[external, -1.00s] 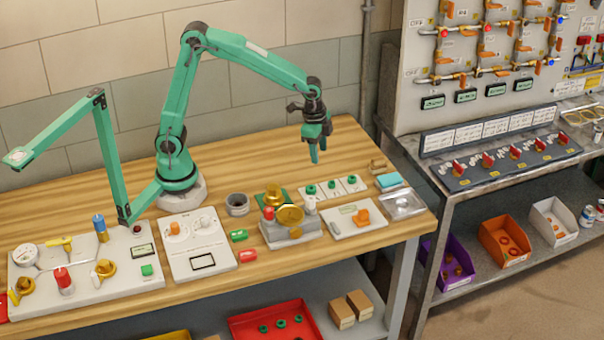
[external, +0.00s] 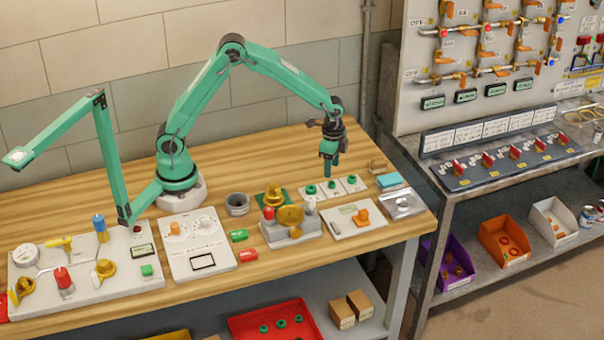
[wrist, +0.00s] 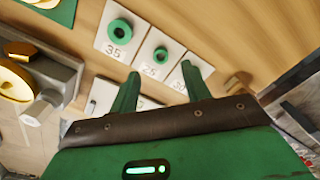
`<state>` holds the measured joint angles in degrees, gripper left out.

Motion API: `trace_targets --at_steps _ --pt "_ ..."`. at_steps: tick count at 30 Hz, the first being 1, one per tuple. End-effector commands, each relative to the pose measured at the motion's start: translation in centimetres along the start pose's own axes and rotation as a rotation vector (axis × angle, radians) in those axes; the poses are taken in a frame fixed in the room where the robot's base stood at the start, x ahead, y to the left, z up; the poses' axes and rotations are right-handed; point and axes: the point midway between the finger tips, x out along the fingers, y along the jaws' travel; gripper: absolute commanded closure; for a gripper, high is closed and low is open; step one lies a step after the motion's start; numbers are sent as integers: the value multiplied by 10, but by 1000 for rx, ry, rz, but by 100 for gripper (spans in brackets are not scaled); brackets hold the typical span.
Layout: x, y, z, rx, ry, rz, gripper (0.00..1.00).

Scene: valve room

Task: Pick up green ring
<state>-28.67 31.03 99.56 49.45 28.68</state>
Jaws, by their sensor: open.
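Several green rings are in view. Three lie on white numbered cards on the wooden bench: a left ring (external: 311,190), a middle ring (external: 332,184) and a right ring (external: 351,179). In the wrist view, a large ring (wrist: 120,29) lies on the card marked 35 and a smaller ring (wrist: 160,54) on the card marked 25. The third card (wrist: 178,80) is partly hidden by a finger, and its ring is hard to make out. My gripper (external: 331,165) is open and empty above the cards, pointing down; its fingers (wrist: 162,74) straddle the lower cards in the wrist view.
A brass and grey fixture (external: 290,232) stands left of the cards. A white plate with an orange part (external: 361,217) lies in front. A blue block (external: 390,181) is to the right. A red tray (external: 240,328) with green rings sits on the lower shelf.

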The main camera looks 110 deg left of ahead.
Motion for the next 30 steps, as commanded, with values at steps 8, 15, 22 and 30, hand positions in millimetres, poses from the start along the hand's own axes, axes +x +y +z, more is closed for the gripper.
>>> trace_targets --at_steps 8,15,22,30 --pt "7 0 0 0 1 0 53" --pt "23 0 -1 0 -2 1 53" --pt "49 -1 -2 0 -2 1 53" --pt "59 -1 -2 0 0 0 53"
